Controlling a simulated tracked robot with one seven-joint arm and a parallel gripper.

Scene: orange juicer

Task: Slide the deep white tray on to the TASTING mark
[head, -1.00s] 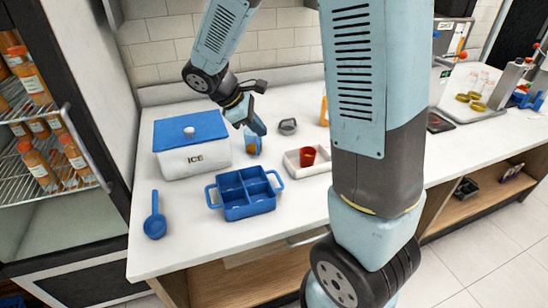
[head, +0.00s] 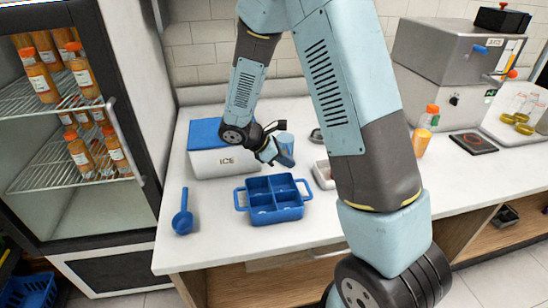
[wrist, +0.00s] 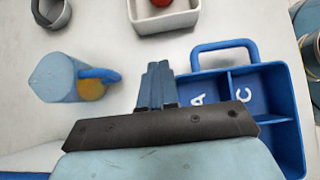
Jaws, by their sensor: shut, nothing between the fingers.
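The white tray (wrist: 165,22) is at the top of the wrist view with a red cup (wrist: 174,3) in it. In the head view only the tray's left part (head: 323,175) shows; my arm hides the rest. My gripper (wrist: 157,70) is shut and empty, over the counter between the clear blue jug and the blue divided box, short of the tray. In the head view my gripper (head: 284,159) is just in front of the jug. I cannot make out a TASTING mark in either view.
The blue divided box (head: 272,202) stands in front of my gripper, with letters in its compartments. The jug (wrist: 58,78) holds something orange. A white ICE box (head: 222,163) is at left, a blue scoop (head: 183,220) nearer. A grey ring-shaped item (wrist: 51,12) is behind.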

